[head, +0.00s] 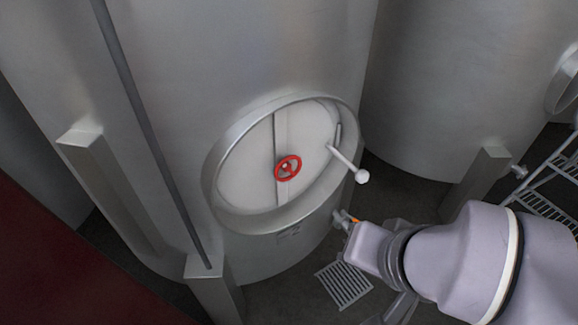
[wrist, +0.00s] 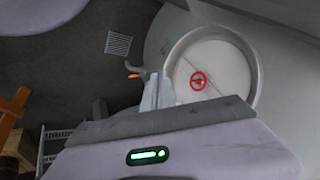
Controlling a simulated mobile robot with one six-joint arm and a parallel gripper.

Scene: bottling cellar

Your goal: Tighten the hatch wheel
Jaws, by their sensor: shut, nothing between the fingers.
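The red hatch wheel (head: 288,168) sits at the middle of the pale round hatch door (head: 245,165), on a vertical bar across it. The door lies inside a raised metal ring on the big steel tank and looks closed. The wheel also shows in the wrist view (wrist: 198,81), right of my gripper. My gripper (wrist: 157,78) is shut and empty, with its fingers together. It is apart from the wheel. In the head view my arm is at the lower right, and the fingers cannot be made out clearly.
A lever with a white ball end (head: 361,176) sticks out from the hatch's right side. A valve with an orange handle (wrist: 134,76) is low on the tank, near my gripper. A floor grate (head: 344,284) lies below. A second tank (head: 445,90) stands at right.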

